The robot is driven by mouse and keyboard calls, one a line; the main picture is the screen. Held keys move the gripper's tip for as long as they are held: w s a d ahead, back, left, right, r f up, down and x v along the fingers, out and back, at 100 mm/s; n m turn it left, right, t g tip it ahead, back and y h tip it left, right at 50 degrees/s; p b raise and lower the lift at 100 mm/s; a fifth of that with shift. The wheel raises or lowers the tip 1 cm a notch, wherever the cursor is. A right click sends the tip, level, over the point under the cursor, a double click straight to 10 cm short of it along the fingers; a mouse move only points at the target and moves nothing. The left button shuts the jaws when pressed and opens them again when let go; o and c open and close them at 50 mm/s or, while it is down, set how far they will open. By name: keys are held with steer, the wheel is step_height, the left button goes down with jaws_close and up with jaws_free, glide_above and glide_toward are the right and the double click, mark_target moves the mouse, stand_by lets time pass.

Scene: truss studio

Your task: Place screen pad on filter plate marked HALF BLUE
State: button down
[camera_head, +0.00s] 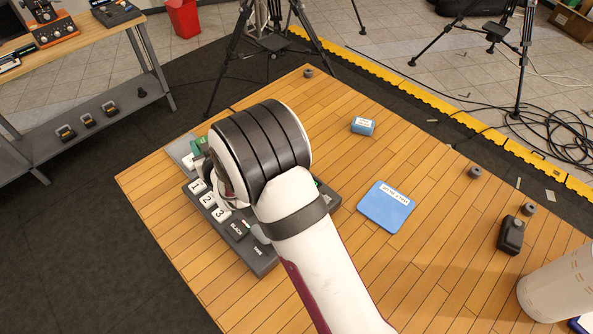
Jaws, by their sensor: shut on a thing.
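The filter plate (386,207) is a flat blue square with a white label along its far edge. The label is turned over in this view and seems to read HALF BLUE. It lies on the wooden table, and nothing is on it. My arm's wrist, black-ringed and white, is left of the plate, over the dark keyed console. My gripper's fingers are hidden behind and below the wrist, so their hold does not show. I cannot make out a screen pad for certain. A small blue block (362,126) with a white top label sits beyond the plate, apart from it.
The console (259,259) has keys marked 1, 2, 3 and BLACK. A grey plate (180,152) lies beyond it. A black device (511,235), small dark cylinders (475,172) and a white cylinder (558,290) stand on the right. The wood around the blue plate is clear.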

steer(key=w+d+m+t+h, duration=0.2)
steer(key=d+m+h, duration=0.2)
steer(key=d, duration=0.7)
steer(key=m+g+h, duration=0.4)
steer(key=m+h, duration=0.7)
steer(key=h, duration=0.2)
glide_above(383, 208)
step_height(383, 208, down, 10)
steer(key=shift+r, duration=0.1)
steer(key=shift+c, duration=1.9)
jaws_free()
